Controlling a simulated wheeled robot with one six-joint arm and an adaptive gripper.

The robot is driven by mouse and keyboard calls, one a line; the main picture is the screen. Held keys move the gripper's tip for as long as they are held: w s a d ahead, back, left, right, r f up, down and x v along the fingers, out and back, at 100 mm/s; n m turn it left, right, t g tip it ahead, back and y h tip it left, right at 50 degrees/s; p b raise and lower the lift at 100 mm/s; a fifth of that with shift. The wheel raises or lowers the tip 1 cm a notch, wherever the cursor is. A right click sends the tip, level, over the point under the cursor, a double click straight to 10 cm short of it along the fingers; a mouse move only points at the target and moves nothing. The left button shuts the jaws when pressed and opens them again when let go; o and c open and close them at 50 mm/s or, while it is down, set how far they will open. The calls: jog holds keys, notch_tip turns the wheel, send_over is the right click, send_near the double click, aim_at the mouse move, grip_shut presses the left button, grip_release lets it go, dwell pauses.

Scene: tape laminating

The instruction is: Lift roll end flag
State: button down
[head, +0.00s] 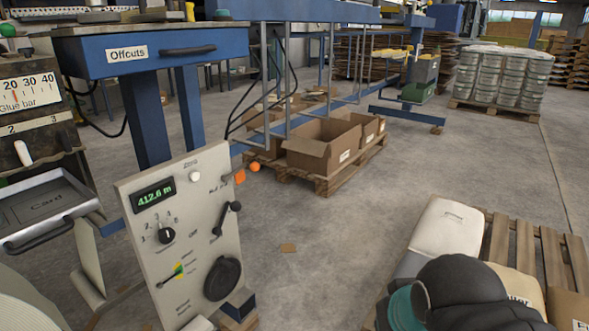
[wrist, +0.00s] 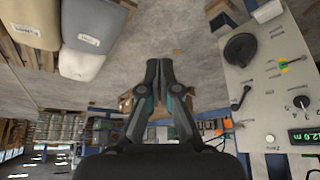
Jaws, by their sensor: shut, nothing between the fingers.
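The roll end flag (head: 240,177) is a small orange plate at the upper right edge of a cream control panel (head: 190,235). An orange ball (head: 254,167) sits just beside it. In the wrist view, which looks upside down, the orange flag (wrist: 228,124) shows small at the panel's lower left edge. My gripper (wrist: 159,68) has its dark fingers together, with nothing held, and is well apart from the flag and panel. In the head view my dark, rounded arm part shows at bottom right; the fingertips cannot be made out there.
The panel carries a green display (head: 154,195), a selector knob (head: 166,235), a black lever (head: 229,217) and a round black handwheel (head: 222,278). A blue Offcuts drawer (head: 150,52) stands behind. Pale sacks (head: 446,240) lie on a pallet at right. Open floor lies between.

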jog(key=shift+a, duration=0.1)
jog(key=w+a+r+m+g+y, duration=0.1)
jog(key=w+a+m+y, duration=0.4)
jog(key=w+a+m, duration=0.3)
jog(key=w+a+r+m+g+y, duration=0.1)
jog(key=w+a+m+y, duration=0.4)
jog(key=w, duration=0.5)
jog(key=w+f+m+t+y, duration=0.2)
jog(key=w+m+t, duration=0.3)
jog(key=w+m, duration=1)
jog(key=w+y, duration=0.1)
jog(key=w, duration=0.5)
jog(key=shift+d+f+t+p, duration=0.2)
jog(key=shift+d+t+p, duration=0.1)
jog(key=shift+p, duration=0.1)
